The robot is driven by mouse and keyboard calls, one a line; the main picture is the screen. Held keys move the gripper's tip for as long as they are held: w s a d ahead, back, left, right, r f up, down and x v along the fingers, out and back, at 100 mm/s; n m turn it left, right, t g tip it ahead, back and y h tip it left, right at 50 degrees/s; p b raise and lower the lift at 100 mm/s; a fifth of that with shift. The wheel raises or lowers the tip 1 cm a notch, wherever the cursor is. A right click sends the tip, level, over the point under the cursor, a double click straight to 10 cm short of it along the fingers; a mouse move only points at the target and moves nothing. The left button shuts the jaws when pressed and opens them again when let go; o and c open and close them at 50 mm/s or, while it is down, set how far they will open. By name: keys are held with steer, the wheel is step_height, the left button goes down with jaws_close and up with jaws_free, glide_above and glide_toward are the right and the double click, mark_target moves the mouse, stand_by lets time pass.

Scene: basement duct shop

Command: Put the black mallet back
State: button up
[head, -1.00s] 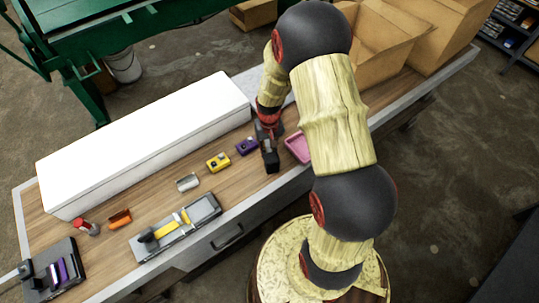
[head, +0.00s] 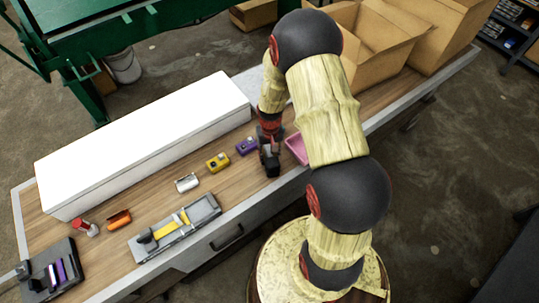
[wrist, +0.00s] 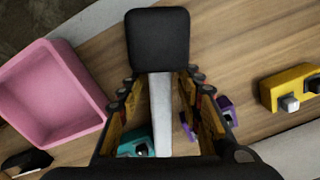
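The black mallet has a block-shaped black head (wrist: 160,40) and a straight light grey handle (wrist: 160,112). In the wrist view the handle runs between the two fingers of my gripper (wrist: 160,82), with a gap on each side, and the head lies just past the fingertips. My gripper is open around the handle. In the head view my gripper (head: 268,147) is low over the table's front part, left of the pink tray. The mallet's black head (head: 271,169) shows on its near side. The handle's far end is hidden by my gripper.
The pink tray (head: 296,148) is close beside my gripper. Purple (head: 247,146), yellow (head: 218,162) and silver (head: 187,182) items lie leftward. A teal item (wrist: 136,143) is near the fingers. A grey holder (head: 200,213), a long white box (head: 145,140) and cardboard boxes (head: 375,45) also stand here.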

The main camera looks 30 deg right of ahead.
steer(key=a+r+n+t+p, duration=0.1)
steer(key=a+r, duration=0.1)
steer(key=r, duration=1)
steer(key=a+r+p, duration=0.1)
steer(key=a+r, duration=0.1)
steer(key=r, duration=0.9)
steer(key=s+a+r+n+t, duration=0.1)
steer(key=s+a+r+t, duration=0.1)
steer(key=s+a+r, duration=0.3)
steer(key=s+a+r+n+t, duration=0.2)
steer(key=s+a+r, duration=0.3)
steer(key=s+r, duration=0.7)
step_height(320, 180, up, 3)
steer(key=shift+s+f+t, duration=0.15)
steer(key=shift+f+t, duration=0.05)
steer(key=shift+t, duration=0.2)
step_height(320, 180, down, 8)
steer(key=b, duration=0.8)
steer(key=shift+f+b, duration=0.15)
steer(key=shift+b, duration=0.2)
